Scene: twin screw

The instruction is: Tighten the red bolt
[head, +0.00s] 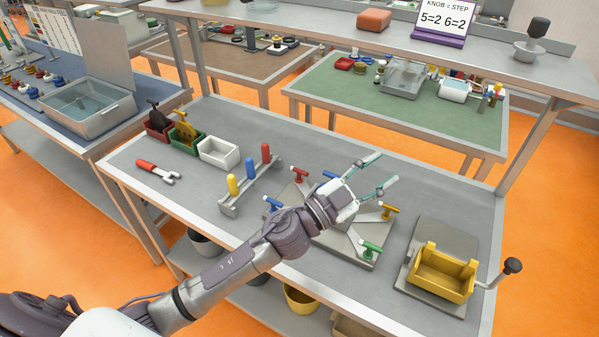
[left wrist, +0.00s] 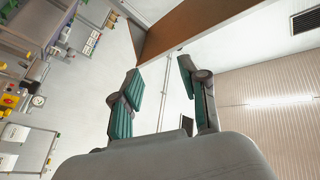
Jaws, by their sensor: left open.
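The red bolt (head: 300,175), with a T-shaped head, stands at the back left of a grey plate (head: 346,252) on the workbench. Other T-headed bolts stand around it: blue (head: 330,175), a second blue (head: 272,204), yellow (head: 388,210) and green (head: 370,249). My left gripper (head: 386,168) is open and empty above the plate's back right, to the right of the red bolt and apart from it. My left arm hides the plate's middle. In the left wrist view the open jaws (left wrist: 160,68) face wall and ceiling, with no bolt visible. My right gripper is not in view.
A rack with yellow, blue and red handles (head: 250,185) stands left of the plate. A red-handled wrench (head: 158,171) and small bins (head: 218,152) lie farther left. A yellow cradle with a crank (head: 441,273) is at right. A shelf (head: 400,48) runs above the bench's back.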

